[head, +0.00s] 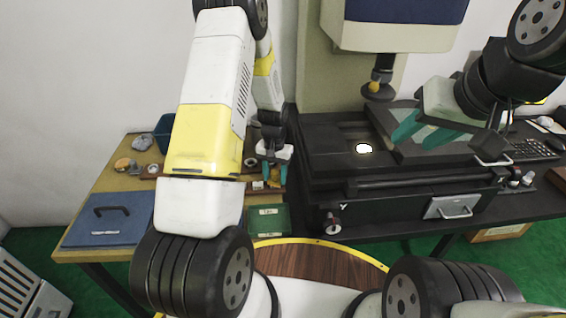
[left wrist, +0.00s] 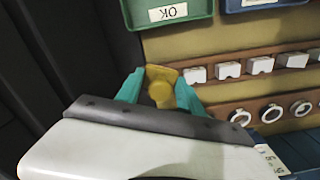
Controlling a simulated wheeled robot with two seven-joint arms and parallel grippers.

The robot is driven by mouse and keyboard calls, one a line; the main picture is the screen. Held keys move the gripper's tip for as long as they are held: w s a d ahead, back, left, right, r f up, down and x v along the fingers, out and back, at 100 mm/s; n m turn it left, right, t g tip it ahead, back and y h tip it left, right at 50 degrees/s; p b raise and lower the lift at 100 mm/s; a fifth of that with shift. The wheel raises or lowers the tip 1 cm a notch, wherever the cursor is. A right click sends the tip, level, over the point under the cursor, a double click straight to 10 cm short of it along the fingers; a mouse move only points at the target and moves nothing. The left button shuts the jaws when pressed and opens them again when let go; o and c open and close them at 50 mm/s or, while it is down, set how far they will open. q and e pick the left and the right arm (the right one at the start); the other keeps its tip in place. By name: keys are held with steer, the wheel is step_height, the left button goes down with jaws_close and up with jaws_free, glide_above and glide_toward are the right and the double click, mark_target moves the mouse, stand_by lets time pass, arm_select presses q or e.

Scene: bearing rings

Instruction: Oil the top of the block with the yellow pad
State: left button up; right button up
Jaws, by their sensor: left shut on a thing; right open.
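My left gripper (head: 275,172) hangs over the right part of the wooden table. In the left wrist view my left gripper (left wrist: 160,95) is shut on the yellow pad (left wrist: 160,91), which sits between the teal fingertips. Several pale notched blocks stand in a row on a wooden rack, one of them a white block (left wrist: 229,70), to the right of the pad. I cannot tell which block the task means. The pad appears apart from the blocks. My right gripper (head: 422,132) is open and empty in front of the dark machine.
White rings (left wrist: 271,113) sit on a second wooden rack. The machine (head: 330,160) bounds the right.

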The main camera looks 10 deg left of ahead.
mark_target(275, 172)
arm_select(q)
steer(key=shift+r, duration=3.15)
